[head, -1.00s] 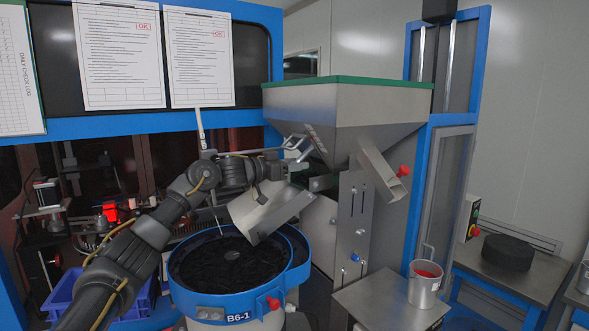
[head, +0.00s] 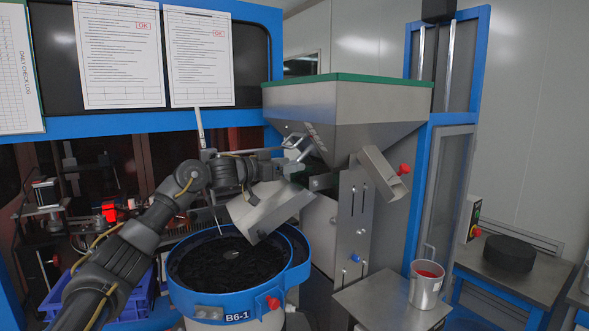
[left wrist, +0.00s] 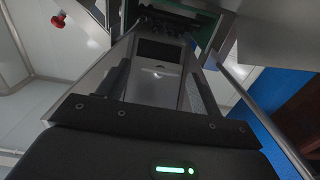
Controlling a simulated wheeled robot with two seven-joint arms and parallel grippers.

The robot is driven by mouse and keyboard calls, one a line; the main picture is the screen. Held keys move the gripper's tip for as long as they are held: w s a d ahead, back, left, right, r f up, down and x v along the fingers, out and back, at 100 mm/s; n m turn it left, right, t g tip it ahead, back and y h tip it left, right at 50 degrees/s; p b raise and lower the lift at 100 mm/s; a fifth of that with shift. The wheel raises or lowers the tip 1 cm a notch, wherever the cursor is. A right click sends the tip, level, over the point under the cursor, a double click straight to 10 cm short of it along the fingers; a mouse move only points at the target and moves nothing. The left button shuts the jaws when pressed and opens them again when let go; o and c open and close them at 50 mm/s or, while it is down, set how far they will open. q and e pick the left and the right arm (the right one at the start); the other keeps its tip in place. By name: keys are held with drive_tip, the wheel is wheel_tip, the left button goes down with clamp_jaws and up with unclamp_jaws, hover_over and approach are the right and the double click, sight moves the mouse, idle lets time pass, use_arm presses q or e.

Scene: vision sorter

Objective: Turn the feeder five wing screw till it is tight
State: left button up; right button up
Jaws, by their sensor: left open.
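My left gripper (head: 300,148) is open, in front of the sloping lower wall of the steel hopper (head: 345,110), above the tilted metal chute (head: 265,210). In the left wrist view its body fills the bottom and its jaws reach upward; nothing is clearly held between them. A red knob (head: 404,169) sits on the side of the hopper's spout. Another red knob (head: 273,302) is on the rim of the blue bowl marked B6-1. A blue knob (head: 355,258) is on the slotted plate. I cannot tell which is feeder five's wing screw. My right gripper is not visible.
The blue bowl (head: 190,293) holds dark parts below my left arm. A steel side table (head: 385,305) carries a metal cup (head: 424,287) with red contents. A bench (head: 520,275) with a black round block (head: 508,252) stands at the right.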

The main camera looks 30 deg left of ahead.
use_arm(q)
drive_tip(key=b+v, duration=0.3)
drive_tip(key=v, duration=0.5)
drive_tip(key=shift+s+a, duration=0.15)
drive_tip(key=shift+s, duration=0.1)
drive_tip(key=shift+f, duration=0.1)
